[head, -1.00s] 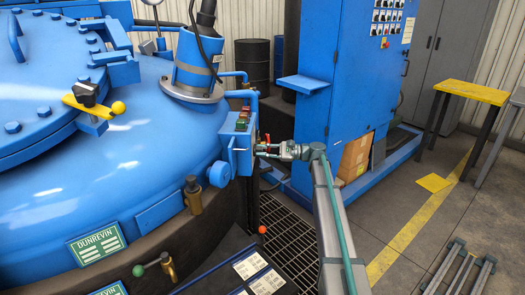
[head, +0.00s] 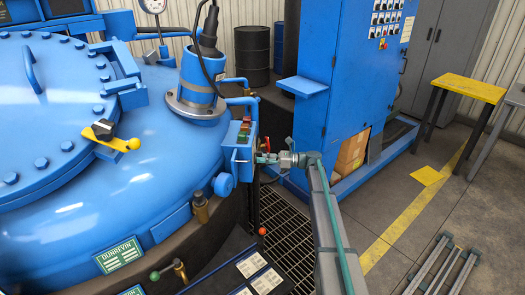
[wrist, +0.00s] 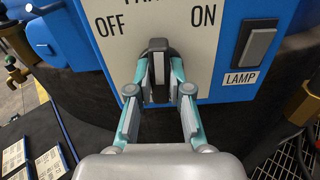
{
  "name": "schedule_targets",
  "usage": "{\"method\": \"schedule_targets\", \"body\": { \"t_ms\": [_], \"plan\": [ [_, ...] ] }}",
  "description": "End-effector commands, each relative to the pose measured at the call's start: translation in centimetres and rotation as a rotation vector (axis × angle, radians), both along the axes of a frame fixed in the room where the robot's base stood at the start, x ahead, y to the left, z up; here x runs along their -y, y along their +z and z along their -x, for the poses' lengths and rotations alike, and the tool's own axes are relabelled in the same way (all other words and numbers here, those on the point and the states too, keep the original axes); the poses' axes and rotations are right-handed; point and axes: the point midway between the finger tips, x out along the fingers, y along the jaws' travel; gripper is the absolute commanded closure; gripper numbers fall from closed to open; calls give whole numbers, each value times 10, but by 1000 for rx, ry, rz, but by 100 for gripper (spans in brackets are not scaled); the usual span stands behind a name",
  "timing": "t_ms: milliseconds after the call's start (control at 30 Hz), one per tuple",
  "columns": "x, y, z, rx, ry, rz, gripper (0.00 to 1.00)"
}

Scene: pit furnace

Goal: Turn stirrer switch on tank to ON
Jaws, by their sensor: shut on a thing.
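The stirrer switch box (head: 240,158) is a blue box on the side of the blue tank (head: 110,190). In the wrist view its pale front panel (wrist: 150,25) carries a dark knob (wrist: 158,62) between the words OFF, on the left, and ON, on the right. The label above is cut off. The knob looks about upright, pointing between the two words. My gripper (wrist: 160,82) is shut on the knob, one teal finger on each side. In the head view my gripper (head: 263,158) is at the box's right side, and the knob cannot be made out.
A grey rocker switch (wrist: 259,50) marked LAMP sits right of the knob. Red and green buttons (head: 243,130) are on top of the box. A blue control cabinet (head: 345,100) stands behind my arm. A floor grating (head: 285,225) lies below.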

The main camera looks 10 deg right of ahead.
Motion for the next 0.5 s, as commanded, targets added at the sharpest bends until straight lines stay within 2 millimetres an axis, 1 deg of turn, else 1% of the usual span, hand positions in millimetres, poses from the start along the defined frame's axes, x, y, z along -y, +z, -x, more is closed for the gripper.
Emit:
{"method": "schedule_targets", "body": {
  "t_ms": [33, 500],
  "plan": [
    [0, 7, 0, -46, 1, -13, 100],
    [1, 5, -2, -458, 0, -125, 100]
  ]
}}
